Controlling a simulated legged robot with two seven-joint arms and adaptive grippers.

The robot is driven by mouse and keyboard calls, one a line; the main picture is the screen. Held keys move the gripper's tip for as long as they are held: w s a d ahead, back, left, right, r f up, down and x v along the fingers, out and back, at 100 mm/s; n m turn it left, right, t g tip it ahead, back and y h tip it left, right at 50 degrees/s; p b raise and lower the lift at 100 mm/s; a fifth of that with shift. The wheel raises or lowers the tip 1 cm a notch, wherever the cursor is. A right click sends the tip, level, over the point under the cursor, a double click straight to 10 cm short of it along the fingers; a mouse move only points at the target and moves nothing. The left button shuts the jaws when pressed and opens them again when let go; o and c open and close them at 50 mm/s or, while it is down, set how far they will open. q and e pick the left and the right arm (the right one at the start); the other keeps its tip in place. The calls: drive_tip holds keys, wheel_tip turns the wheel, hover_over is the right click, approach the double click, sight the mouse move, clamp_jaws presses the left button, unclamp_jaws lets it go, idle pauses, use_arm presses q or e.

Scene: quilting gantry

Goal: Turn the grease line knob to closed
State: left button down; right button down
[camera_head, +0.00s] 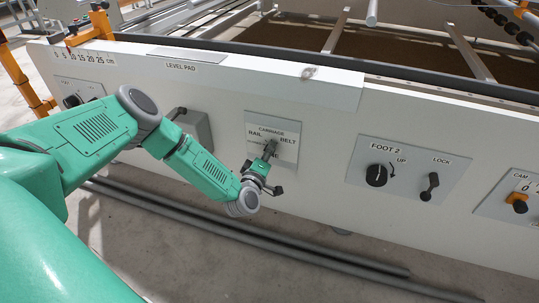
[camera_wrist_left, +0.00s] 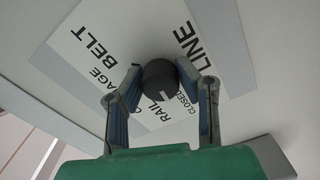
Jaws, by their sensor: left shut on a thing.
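The dark round knob (camera_wrist_left: 158,76) sits on the white label plate (camera_wrist_left: 105,45), between my left gripper's two blue-grey fingers in the left wrist view. A short pale mark shows on its lower right edge. The words LINE, CLOSED, RAIL and BELT show around it, partly covered by the knob and fingers. In the head view, my left gripper (camera_head: 268,152) is at the carriage panel (camera_head: 288,157) and hides the knob there. My left gripper is shut on the knob. My right gripper is out of view.
To the right are the FOOT 2 panel (camera_head: 410,166) with a knob and a lock lever, and a panel with an orange knob (camera_head: 517,203). A grey box (camera_head: 194,127) with a lever stands out to the left. Rails (camera_head: 250,236) run along the floor below.

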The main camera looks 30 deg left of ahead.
use_arm(q)
drive_tip(key=shift+a+n, duration=0.2)
drive_tip(key=shift+n, duration=0.4)
drive_tip(key=c, duration=1.4)
unclamp_jaws()
drive_tip(key=shift+o, duration=1.1)
drive_tip(key=shift+f, duration=0.1)
drive_tip(key=shift+s, duration=0.25)
drive_tip(key=v, duration=1.1)
drive_tip(key=shift+s, duration=0.25)
drive_tip(key=shift+f, duration=0.15)
